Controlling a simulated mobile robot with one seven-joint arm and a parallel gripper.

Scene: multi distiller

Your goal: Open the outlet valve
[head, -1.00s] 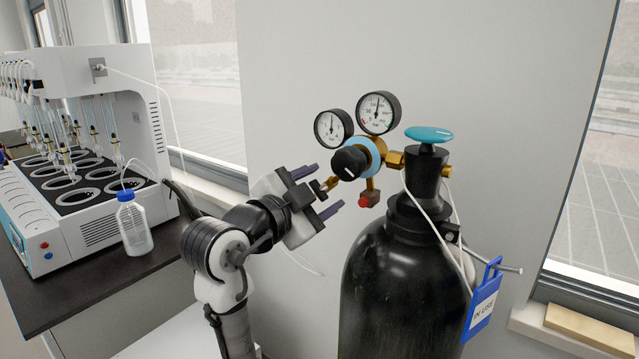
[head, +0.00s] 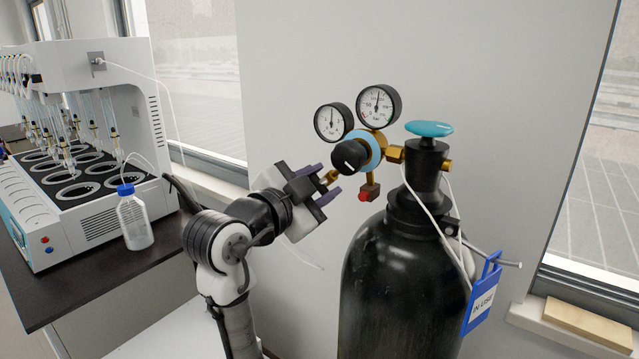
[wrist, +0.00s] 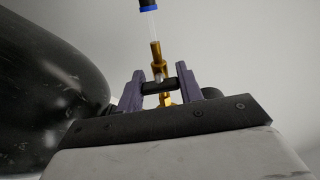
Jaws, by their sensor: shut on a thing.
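The outlet valve is a small dark handle (head: 302,185) on a brass fitting (head: 331,177), at the left of the gas regulator (head: 363,152). My gripper (head: 330,179) reaches in from the left and is shut on the handle, one purple finger on each side. In the wrist view the handle (wrist: 158,87) is a short dark bar spanning the gap between my fingers (wrist: 160,72). The brass stem (wrist: 158,58) rises past it. The handle's exact turn angle is hard to tell.
Two gauges (head: 377,106) and a black knob (head: 349,157) sit close above my gripper. The black cylinder (head: 400,290) with a teal handwheel (head: 429,129) stands to the right. A distiller (head: 130,115) and a bottle (head: 134,222) are on the dark bench at left.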

